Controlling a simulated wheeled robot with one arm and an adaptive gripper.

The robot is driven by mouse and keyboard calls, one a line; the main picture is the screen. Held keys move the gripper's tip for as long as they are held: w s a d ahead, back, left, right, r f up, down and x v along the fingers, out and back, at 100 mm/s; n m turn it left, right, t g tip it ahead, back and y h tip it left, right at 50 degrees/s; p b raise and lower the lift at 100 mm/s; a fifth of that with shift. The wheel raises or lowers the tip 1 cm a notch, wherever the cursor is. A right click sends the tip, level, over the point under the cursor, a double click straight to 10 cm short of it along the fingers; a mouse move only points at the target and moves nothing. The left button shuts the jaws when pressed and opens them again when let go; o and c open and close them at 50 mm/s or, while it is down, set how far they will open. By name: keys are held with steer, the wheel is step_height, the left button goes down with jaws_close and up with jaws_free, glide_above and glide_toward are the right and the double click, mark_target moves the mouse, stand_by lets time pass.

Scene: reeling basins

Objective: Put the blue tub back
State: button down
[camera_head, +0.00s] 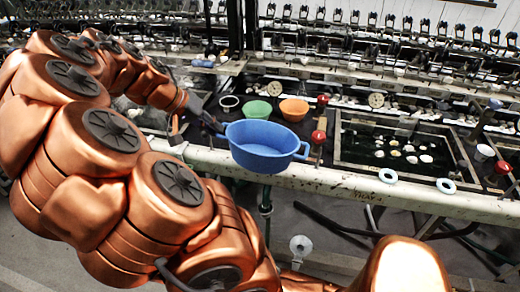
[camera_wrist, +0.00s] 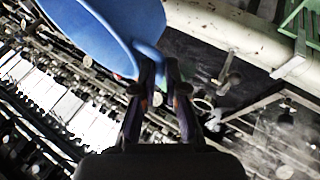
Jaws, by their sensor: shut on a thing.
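The blue tub (camera_head: 262,150) is an oval basin with a handle at each end. In the head view it hangs over the pale front ledge, open side up and slightly tilted. My gripper (camera_head: 212,124) is at the tub's left handle, coming from the left.
A green bowl (camera_head: 257,109) and an orange bowl (camera_head: 294,109) stand behind the tub. A red knob (camera_head: 318,137) is just right of it. A dark water basin (camera_head: 395,150) lies further right. White rings (camera_head: 388,175) lie on the ledge (camera_head: 340,184). Reeling machinery runs along the back.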

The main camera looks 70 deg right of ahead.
step_height(320, 180, down, 5)
steer(key=b, duration=0.4)
steer(key=shift+w+d+f+p, duration=0.8)
steer(key=shift+d+f, duration=0.05)
steer(key=shift+d, duration=1.7)
steer(key=shift+w+d+f+p, duration=0.8)
steer(key=shift+d+f, duration=0.1)
steer(key=shift+d, duration=1.65)
steer(key=shift+w+d+f+p, duration=0.75)
steer(key=shift+d+f+p, duration=0.1)
steer(key=shift+d, duration=1.7)
steer(key=c, duration=1.2)
jaws_free()
steer(key=shift+r, duration=0.1)
